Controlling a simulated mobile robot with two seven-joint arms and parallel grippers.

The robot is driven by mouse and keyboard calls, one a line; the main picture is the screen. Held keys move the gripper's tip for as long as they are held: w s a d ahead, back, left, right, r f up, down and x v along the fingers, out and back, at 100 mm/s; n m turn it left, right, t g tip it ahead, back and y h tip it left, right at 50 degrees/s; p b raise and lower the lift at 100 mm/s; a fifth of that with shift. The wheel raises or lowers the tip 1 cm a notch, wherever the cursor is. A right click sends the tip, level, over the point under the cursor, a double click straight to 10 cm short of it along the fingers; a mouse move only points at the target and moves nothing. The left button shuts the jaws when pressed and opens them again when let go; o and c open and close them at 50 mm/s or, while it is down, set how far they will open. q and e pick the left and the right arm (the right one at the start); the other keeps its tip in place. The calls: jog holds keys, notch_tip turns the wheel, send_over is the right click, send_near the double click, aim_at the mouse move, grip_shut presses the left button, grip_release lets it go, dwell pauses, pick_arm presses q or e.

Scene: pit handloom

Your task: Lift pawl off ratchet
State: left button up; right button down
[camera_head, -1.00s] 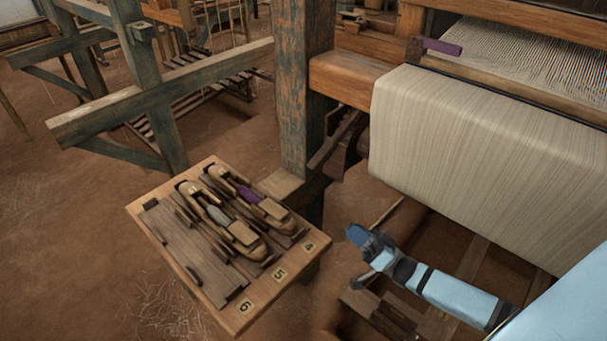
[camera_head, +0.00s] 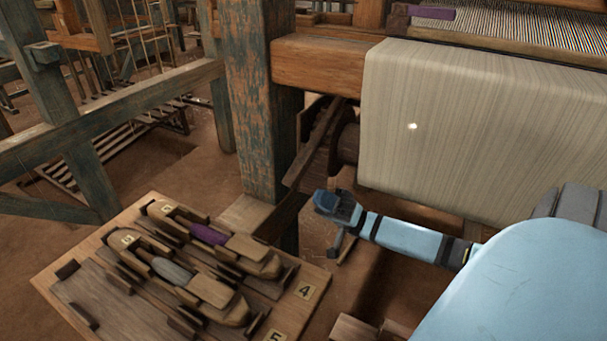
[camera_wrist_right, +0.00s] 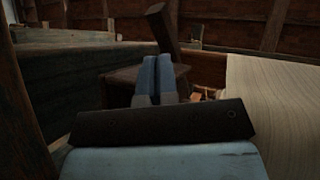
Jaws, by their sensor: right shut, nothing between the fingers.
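A dark wooden bar (camera_head: 318,150), which looks like the pawl, slants down from the cloth beam's end beside the blue-green post. The ratchet cannot be made out clearly; the dark wood behind the bar is in shadow. My right gripper (camera_head: 328,202) is just below and right of the bar's lower end, apparently apart from it. In the right wrist view its blue fingers (camera_wrist_right: 155,72) are pressed together and empty, pointing toward a dark wooden block. A tilted wooden piece (camera_wrist_right: 162,28) rises beyond the fingertips; I cannot tell whether they touch it. My left gripper is out of view.
The cloth roll (camera_head: 470,130) hangs right of the bar, above my right forearm. The post (camera_head: 258,100) stands to the left. A wooden board (camera_head: 75,255) with shuttles and numbered tags lies at the lower left. Open earthen floor shows between board and loom.

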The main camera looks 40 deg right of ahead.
pick_arm(q)
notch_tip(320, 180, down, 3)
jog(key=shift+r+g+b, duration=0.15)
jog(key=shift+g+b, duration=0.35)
jog(key=shift+b, duration=0.2)
pick_arm(e)
jog(key=x, duration=0.7)
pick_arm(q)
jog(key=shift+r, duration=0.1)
